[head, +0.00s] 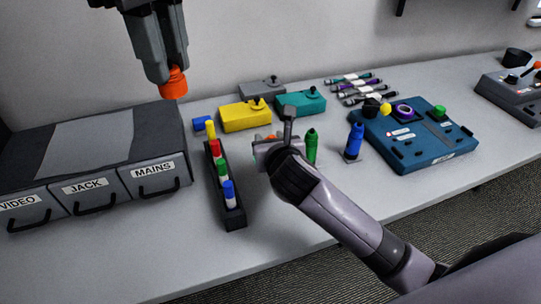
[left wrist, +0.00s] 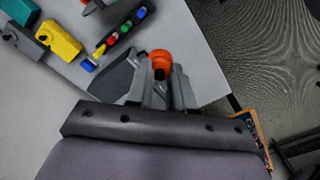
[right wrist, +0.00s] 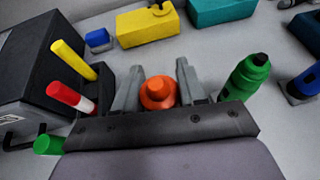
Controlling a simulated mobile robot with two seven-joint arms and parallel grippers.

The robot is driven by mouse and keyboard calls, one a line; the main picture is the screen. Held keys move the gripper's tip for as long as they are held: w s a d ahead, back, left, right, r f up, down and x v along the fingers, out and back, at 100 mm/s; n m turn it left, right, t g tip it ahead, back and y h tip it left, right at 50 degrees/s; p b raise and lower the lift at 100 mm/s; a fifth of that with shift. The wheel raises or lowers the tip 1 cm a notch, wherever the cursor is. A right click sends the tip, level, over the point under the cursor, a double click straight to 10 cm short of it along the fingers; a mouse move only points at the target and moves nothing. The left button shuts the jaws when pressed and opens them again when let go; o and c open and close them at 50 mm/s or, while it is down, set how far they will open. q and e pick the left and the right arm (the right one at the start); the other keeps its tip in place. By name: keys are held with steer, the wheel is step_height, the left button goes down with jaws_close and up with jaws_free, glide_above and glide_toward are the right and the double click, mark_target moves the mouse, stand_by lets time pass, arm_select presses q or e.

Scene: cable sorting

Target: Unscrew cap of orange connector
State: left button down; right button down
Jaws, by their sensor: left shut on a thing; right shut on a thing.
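My left gripper (head: 168,72) is raised high above the drawer unit, its fingers shut on an orange cap (head: 173,83). In the left wrist view the orange cap (left wrist: 160,59) sits between the fingertips, with a dark opening visible. My right gripper (head: 277,145) is low at the table, shut on the orange connector body. The right wrist view shows the orange connector (right wrist: 158,93) upright between the two fingers, with a narrower round top. In the head view the right gripper mostly hides it. The cap and the connector body are well apart.
A black rack (head: 232,218) with yellow, red, green and blue pieces stands left of my right gripper. Green (head: 311,147) and blue (head: 354,142) connectors stand to its right. Yellow (head: 246,116), teal (head: 300,103) and grey boxes are behind. A drawer unit (head: 95,150) fills the left.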

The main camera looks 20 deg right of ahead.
steer(key=shift+f+b, duration=0.3)
steer(key=shift+f, duration=1.75)
steer(key=shift+f, duration=0.1)
steer(key=c, duration=0.6)
jaws_free()
steer(key=shift+c, duration=0.2)
